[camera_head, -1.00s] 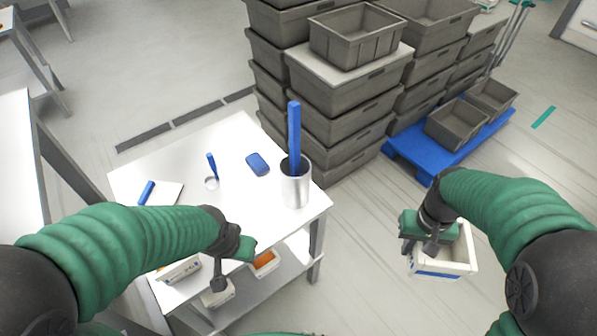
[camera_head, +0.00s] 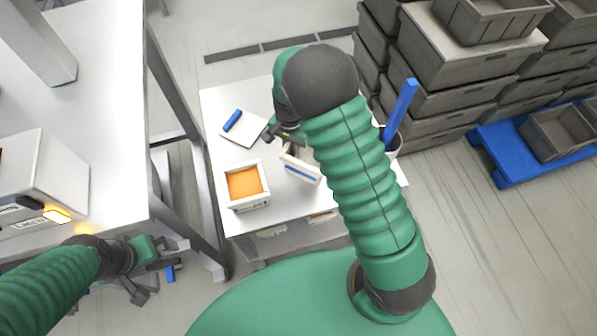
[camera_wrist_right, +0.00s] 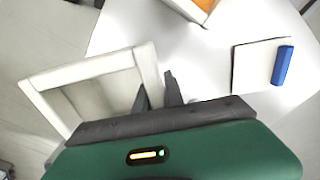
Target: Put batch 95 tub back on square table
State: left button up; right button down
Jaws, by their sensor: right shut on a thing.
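My right gripper (camera_head: 287,143) is shut on the wall of a white tub (camera_head: 301,168) with a blue stripe, over the square table (camera_head: 222,112). In the right wrist view the tub (camera_wrist_right: 50,82) looks empty, and the fingers (camera_wrist_right: 158,92) grip its wall. I cannot tell whether its base touches the tabletop. No batch number is readable. A second white tub (camera_head: 262,178) with orange contents stands on the table to its left. My left gripper (camera_head: 153,272) is open and empty, low at the left, beside the other table.
A white pad with a blue marker (camera_head: 233,120) lies near the table's back left. A metal cup with a blue stick (camera_head: 401,112) is partly hidden by my right arm. A long white table (camera_head: 85,110) stands at left. Grey crates (camera_head: 455,66) are stacked at right.

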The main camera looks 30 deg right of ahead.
jog(key=f, duration=0.9)
jog(key=shift+s+a+f+p, duration=0.1)
jog(key=shift+a+p, duration=0.25)
jog(key=shift+p, duration=0.05)
jog(key=shift+f, duration=0.2)
jog(key=shift+d+f, duration=0.1)
jog(key=shift+d, duration=0.1)
jog(key=c, duration=1.4)
grip_release()
jog(key=shift+c, duration=0.2)
jog(key=shift+a, duration=0.1)
